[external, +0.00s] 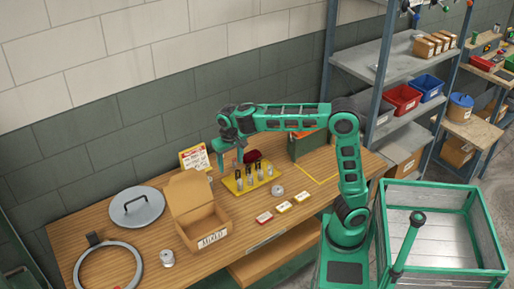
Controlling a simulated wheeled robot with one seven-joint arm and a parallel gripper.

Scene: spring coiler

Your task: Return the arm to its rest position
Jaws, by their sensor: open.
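My green arm rises from its base at the right of the bench in the external view and reaches left across the bench. My gripper (229,158) points down over the back middle of the bench, just above and left of a yellow tray (236,189) holding several small upright dark and metal pieces. The fingers are open, and I see nothing between them. The gripper appears apart from the tray, but its exact height is hard to tell.
The wooden bench (130,262) also holds an open cardboard box (196,212), a round grey lid (137,206), a ring (108,268), a sign (194,158) and a green bin (306,146). A shelf (400,60) and a green-framed crate (440,195) stand at right.

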